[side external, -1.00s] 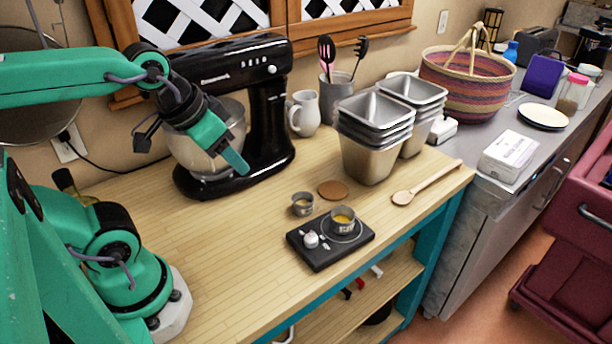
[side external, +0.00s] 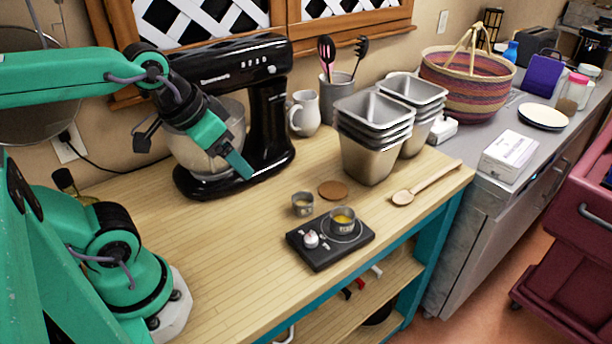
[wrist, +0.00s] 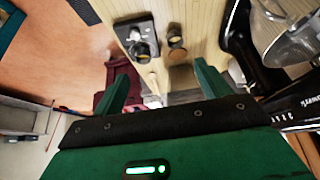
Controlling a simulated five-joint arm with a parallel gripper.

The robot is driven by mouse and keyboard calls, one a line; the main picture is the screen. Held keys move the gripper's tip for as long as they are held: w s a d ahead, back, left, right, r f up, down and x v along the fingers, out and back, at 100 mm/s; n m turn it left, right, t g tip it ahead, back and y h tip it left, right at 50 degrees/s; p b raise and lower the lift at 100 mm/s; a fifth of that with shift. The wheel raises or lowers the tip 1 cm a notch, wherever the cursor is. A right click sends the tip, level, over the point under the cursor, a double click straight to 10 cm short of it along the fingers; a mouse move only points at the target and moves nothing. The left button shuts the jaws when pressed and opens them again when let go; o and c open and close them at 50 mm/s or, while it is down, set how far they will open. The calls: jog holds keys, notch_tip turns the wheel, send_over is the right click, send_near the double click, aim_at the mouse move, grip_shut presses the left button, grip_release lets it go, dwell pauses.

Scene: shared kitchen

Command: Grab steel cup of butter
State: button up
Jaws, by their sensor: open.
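A small steel cup with yellow butter (side external: 343,226) stands upright on a black hot plate (side external: 318,256) near the table's front edge. A second, smaller steel cup (side external: 302,208) stands on the wood just behind the plate; its contents are hard to make out. In the wrist view, the cup on the plate (wrist: 142,50) and the other cup (wrist: 176,40) appear beyond my fingertips. My gripper (side external: 240,168) is in the air before the mixer, left of and above both cups. It is open and empty, its two fingers spread in the wrist view (wrist: 160,66).
A black stand mixer (side external: 262,100) is close behind my gripper. A brown coaster (side external: 333,190) lies beside the cups. Stacked steel pans (side external: 368,158) and a wooden spoon (side external: 425,185) are to the right. The table's front left part is clear.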

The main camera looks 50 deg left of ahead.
jog(key=n+g, duration=0.2)
jog(key=g, duration=0.5)
send_over(343, 214)
jog(key=s+d, duration=0.1)
jog(key=d, duration=0.1)
notch_tip(343, 214, down, 14)
jog(key=shift+s+a+f, duration=0.1)
jog(key=shift+s+f, duration=0.05)
jog(key=shift+f, duration=1.1)
jog(key=shift+s+f, duration=0.15)
jog(key=shift+f, duration=1.05)
jog(key=shift+s+a+f, duration=0.1)
jog(key=shift+s+f, duration=0.05)
jog(key=shift+f, duration=1.1)
jog(key=c, duration=1.2)
jog(key=shift+r, duration=0.15)
